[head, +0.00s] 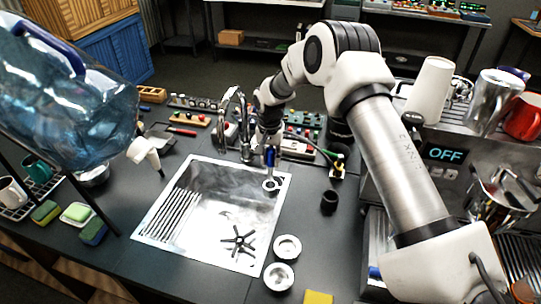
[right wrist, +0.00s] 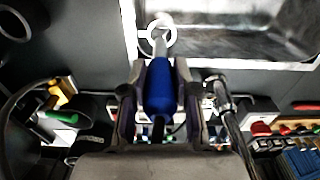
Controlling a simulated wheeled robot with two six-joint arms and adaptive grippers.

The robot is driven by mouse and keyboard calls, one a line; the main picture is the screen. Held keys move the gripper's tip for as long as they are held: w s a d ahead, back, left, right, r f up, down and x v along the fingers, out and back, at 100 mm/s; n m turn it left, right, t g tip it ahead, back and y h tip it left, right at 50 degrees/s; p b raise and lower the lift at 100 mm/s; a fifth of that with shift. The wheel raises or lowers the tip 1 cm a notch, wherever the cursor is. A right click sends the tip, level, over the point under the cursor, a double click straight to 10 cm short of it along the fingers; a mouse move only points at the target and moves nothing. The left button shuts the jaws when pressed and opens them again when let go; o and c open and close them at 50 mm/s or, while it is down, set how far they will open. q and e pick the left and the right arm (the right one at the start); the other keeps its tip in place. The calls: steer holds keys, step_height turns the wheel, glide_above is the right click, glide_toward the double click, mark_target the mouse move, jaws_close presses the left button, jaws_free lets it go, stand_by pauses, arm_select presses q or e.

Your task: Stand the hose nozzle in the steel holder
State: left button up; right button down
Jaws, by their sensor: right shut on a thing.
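The blue hose nozzle (head: 270,157) is upright in my right gripper (head: 268,148), above the right rim of the sink. In the right wrist view the two fingers of my right gripper (right wrist: 158,72) are shut on the blue body of the nozzle (right wrist: 158,90). Its pale tip points at the steel holder. The steel holder (head: 270,185) is a small ring at the sink's right rim, just below the nozzle. The ring also shows in the right wrist view (right wrist: 172,36); the tip overlaps it, and I cannot tell whether it is inside. My left gripper is out of view.
The steel sink (head: 185,243) lies left of the holder, with a curved faucet (head: 243,105) behind it. A black cup (head: 329,201) stands to the right. Two round metal cups (head: 279,276) stand in front. A coffee machine (head: 440,152) is at the far right.

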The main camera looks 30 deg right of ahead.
mark_target(270, 179)
steer(key=shift+w+d+f+b, duration=0.1)
steer(key=shift+w+f+b, duration=0.2)
steer(key=shift+f, duration=0.6)
steer(key=shift+f+b, duration=0.3)
steer(key=shift+f, duration=0.1)
steer(key=shift+s+f, duration=0.25)
steer(key=shift+f, duration=0.15)
steer(key=shift+s+f+b, duration=0.1)
steer(key=shift+f+b, duration=0.2)
steer(key=shift+b, duration=0.15)
steer(key=shift+w+f+b, duration=0.15)
steer(key=shift+f+b, duration=0.1)
steer(key=shift+f, duration=0.45)
steer(key=shift+w+f+b, duration=0.15)
steer(key=shift+f+b, duration=0.05)
steer(key=shift+f, duration=0.45)
steer(key=shift+s+r, duration=0.15)
